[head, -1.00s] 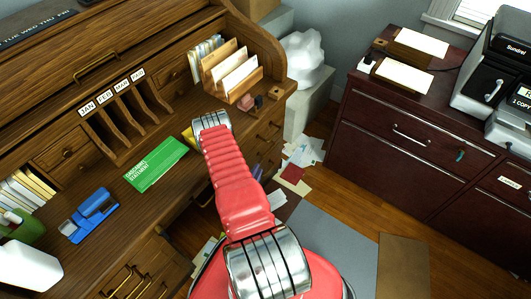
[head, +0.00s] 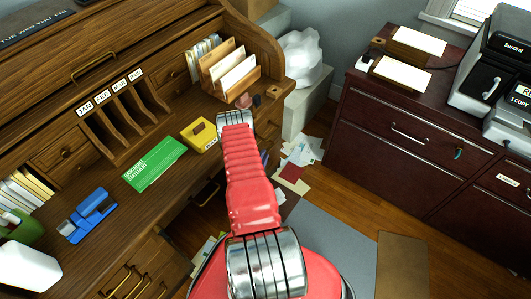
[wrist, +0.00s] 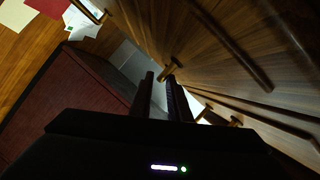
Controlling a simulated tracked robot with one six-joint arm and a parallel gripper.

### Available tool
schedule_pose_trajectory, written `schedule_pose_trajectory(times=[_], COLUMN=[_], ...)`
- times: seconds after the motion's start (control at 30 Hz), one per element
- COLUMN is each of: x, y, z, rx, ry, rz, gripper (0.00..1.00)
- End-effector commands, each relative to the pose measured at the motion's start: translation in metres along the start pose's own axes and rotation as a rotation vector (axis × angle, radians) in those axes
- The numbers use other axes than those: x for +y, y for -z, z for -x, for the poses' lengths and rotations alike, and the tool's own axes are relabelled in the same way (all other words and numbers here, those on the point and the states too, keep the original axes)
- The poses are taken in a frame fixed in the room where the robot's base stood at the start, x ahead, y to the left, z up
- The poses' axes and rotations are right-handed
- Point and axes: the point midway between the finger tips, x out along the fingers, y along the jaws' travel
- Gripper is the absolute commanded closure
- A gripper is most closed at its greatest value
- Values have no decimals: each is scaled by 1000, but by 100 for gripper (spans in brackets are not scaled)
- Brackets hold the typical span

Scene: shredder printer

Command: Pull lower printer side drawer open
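The printer-side drawers of the wooden desk show at the right of my arm in the head view, with a brass handle (head: 268,128); the lower ones are mostly hidden behind my arm. In the wrist view, wooden drawer fronts (wrist: 155,30) fill the upper right. A brass handle part (wrist: 171,70) sticks out just ahead of my gripper (wrist: 162,82). The two dark fingers are apart, with a pale gap and nothing held between them. I cannot tell whether a finger touches the brass. My gripper is hidden in the head view.
A dark red cabinet (head: 400,165) with the printer (head: 490,75) stands at the right. Papers (head: 303,150) lie on the floor between desk and cabinet.

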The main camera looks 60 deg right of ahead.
Motion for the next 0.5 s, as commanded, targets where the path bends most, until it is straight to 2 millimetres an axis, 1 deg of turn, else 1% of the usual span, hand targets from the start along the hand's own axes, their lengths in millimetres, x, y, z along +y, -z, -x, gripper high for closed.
schedule_pose_trajectory(times=[0.03, 0.1, 0.2, 0.33, 0.5], x=[0, 0, 0, 0, 0], y=[1, 1, 1, 0, 0], z=[-8, -17, -27, -34, -36], rx=[1, 2, 2, 0, 0], ry=[1, 1, 1, 0, 0], rz=[-2, -2, -1, -1, -1], gripper=[84, 84, 84, 84, 84])
